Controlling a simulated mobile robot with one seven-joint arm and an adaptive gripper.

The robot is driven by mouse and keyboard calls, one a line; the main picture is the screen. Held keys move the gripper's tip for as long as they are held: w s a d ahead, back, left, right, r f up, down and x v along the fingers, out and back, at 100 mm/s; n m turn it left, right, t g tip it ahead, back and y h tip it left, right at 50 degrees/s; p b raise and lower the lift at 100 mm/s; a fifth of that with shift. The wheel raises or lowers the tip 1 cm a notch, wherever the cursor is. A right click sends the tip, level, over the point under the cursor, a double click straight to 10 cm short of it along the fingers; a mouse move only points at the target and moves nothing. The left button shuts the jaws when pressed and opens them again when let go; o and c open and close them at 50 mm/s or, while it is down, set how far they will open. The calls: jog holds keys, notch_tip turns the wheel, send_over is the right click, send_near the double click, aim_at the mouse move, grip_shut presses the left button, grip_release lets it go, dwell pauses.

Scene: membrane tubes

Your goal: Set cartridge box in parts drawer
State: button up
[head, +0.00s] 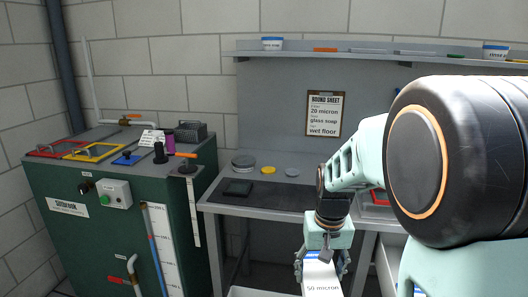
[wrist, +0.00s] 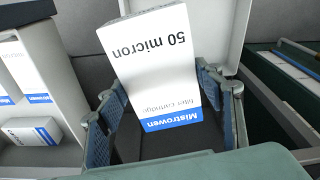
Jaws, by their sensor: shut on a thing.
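The cartridge box (wrist: 160,60) is white with a blue band and reads "50 micron" and "Mistrowen". My gripper (wrist: 170,85) is shut on it, with a finger on each side. In the head view my gripper (head: 322,258) points down at the bottom edge, with the box (head: 320,283) below it. The box is held in the air; its lower end is cut off there. A white open container (wrist: 238,25) lies behind the box in the wrist view. I cannot tell for sure which container is the parts drawer.
A white bin (wrist: 72,75) at the left of the wrist view holds similar boxes (wrist: 32,132). A dark green-edged container (wrist: 262,72) with pale items is at the right. A grey bench (head: 222,208) stands behind my gripper, and a green tank cabinet (head: 115,235) is at the left.

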aim_at(321, 279)
notch_tip(321, 279, up, 17)
jog(key=s+p, duration=0.2)
jog(key=p, duration=2.1)
jog(key=shift+f+p, duration=0.2)
jog(key=shift+p, duration=0.2)
jog(key=shift+s, duration=0.25)
